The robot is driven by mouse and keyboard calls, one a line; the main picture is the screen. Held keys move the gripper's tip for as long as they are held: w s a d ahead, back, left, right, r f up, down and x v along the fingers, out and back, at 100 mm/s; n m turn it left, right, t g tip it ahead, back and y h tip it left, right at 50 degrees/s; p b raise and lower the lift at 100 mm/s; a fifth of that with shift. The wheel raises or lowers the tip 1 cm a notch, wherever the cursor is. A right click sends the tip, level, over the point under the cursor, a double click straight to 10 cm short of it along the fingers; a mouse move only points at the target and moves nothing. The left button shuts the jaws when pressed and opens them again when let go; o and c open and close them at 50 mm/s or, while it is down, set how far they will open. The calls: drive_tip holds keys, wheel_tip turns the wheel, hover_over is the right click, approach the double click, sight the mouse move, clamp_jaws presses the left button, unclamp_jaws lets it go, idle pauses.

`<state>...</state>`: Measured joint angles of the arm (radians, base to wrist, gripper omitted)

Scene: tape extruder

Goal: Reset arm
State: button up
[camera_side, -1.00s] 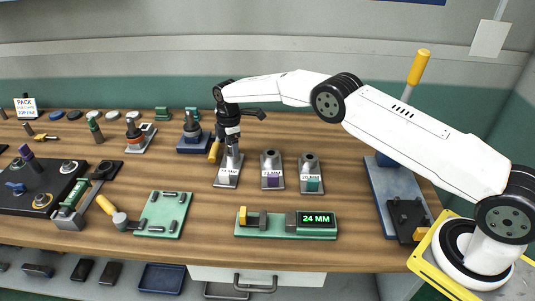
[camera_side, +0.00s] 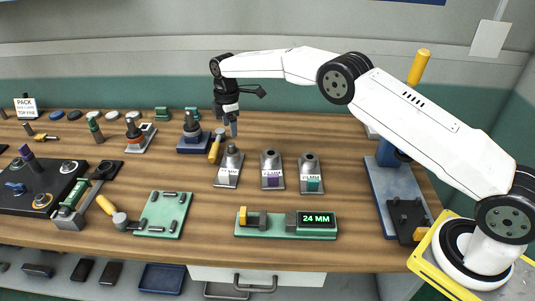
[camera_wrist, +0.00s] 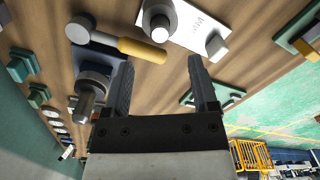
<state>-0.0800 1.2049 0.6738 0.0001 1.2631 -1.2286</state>
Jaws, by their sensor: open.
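My gripper (camera_side: 231,128) hangs from the raised arm above the back middle of the bench, fingers pointing down. It is open and empty in the wrist view (camera_wrist: 160,75), with bench surface showing between its fingers. Below it in the side view stands the leftmost of three grey nozzle-like blocks (camera_side: 228,172), apart from the fingers. A yellow-handled tool (camera_side: 215,148) is just left of that block. The tool also shows in the wrist view (camera_wrist: 140,48), beyond the left finger.
Two more grey blocks, one with a purple label (camera_side: 271,172) and one with a teal label (camera_side: 311,175), stand to the right. A green unit with a 24 MM display (camera_side: 290,224) is in front. A blue-based lever press (camera_side: 380,190) stands at right. Open wood lies behind the blocks.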

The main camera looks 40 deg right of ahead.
idle(0.4)
drive_tip(key=s+d+r+m+t, duration=0.1)
drive_tip(key=s+m, duration=0.6)
drive_tip(key=s, duration=1.1)
drive_tip(key=s+d+r+m+t, duration=0.1)
drive_tip(key=s+d+r+m, duration=0.2)
drive_tip(key=s+m, duration=0.5)
drive_tip(key=s+d, duration=0.1)
drive_tip(key=s, duration=0.9)
drive_tip(key=shift+t, duration=0.3)
